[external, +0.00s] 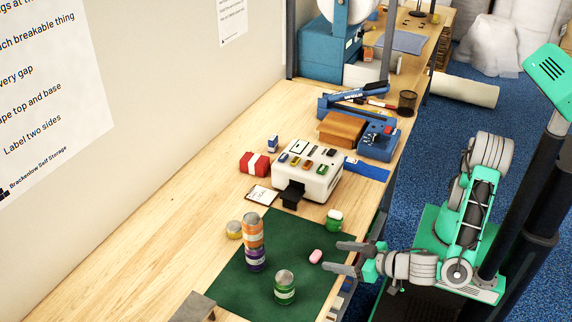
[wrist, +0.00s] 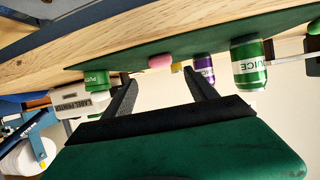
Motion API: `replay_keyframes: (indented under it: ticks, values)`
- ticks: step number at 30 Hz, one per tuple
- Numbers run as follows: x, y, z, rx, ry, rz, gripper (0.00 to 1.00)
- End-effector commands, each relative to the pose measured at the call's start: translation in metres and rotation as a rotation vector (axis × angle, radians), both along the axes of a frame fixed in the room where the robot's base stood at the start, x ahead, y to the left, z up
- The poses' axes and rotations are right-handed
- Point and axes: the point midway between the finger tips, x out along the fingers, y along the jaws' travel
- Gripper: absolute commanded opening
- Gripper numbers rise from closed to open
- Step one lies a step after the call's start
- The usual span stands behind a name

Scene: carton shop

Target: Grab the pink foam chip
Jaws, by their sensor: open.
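The pink foam chip (external: 316,256) lies on the dark green mat (external: 268,275), near the mat's right edge. It also shows in the wrist view (wrist: 161,61), ahead of the fingers and between them. My gripper (external: 345,257) is open and empty, with its fingers just right of the chip in the external view. In the wrist view my gripper's two dark fingers (wrist: 162,92) are spread apart, and neither touches the chip.
A green juice can (external: 285,288) stands left of and nearer than the chip. A green-and-white tub (external: 334,220) stands behind the chip. The white label printer (external: 308,170) is farther back.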

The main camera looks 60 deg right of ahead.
Motion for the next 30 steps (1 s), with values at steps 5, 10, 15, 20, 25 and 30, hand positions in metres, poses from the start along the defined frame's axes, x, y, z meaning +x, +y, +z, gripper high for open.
replay_keyframes:
  ticks: [5, 10, 15, 20, 25, 30]
  values:
    - [0.026, -0.002, -0.008, 0.000, 0.002, -0.008, 0.66]
    - [0.053, -0.002, -0.020, 0.001, 0.003, -0.008, 0.66]
    - [0.059, -0.002, -0.024, 0.004, 0.004, -0.005, 0.66]
    - [0.059, -0.002, -0.024, 0.003, 0.004, -0.006, 0.62]
    - [0.059, -0.002, -0.024, 0.003, 0.004, -0.006, 0.48]
    - [0.059, -0.002, -0.024, 0.003, 0.004, -0.006, 0.34]
